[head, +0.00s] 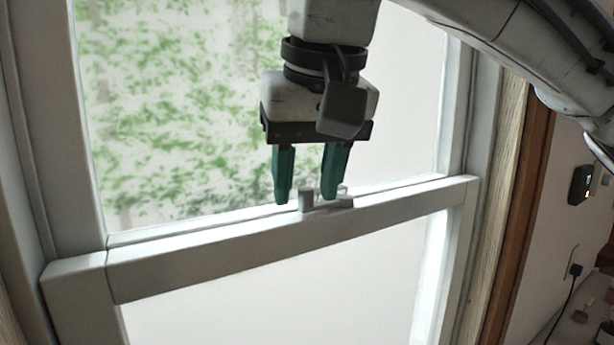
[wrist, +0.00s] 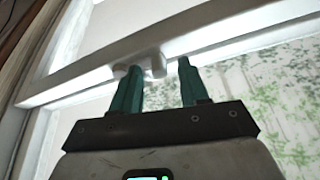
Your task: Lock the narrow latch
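A small grey-white latch (head: 306,200) sits on top of the window's white middle rail (head: 270,238). It has an upright tab and a low base reaching to the right. My gripper (head: 304,201) points down just above the rail, with its two green fingers apart. The left finger is left of the tab, and the right finger is close to the base. The latch also shows in the wrist view (wrist: 155,64), between the two open fingertips (wrist: 159,64). Part of the latch base is hidden by a finger, and I cannot tell whether a finger touches it.
The upper pane (head: 180,110) shows green foliage behind my gripper. The window's white side frame (head: 455,110) stands to the right, with wooden trim (head: 510,200) beyond. A dark wall device (head: 580,185) and a plug (head: 575,270) are at far right.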

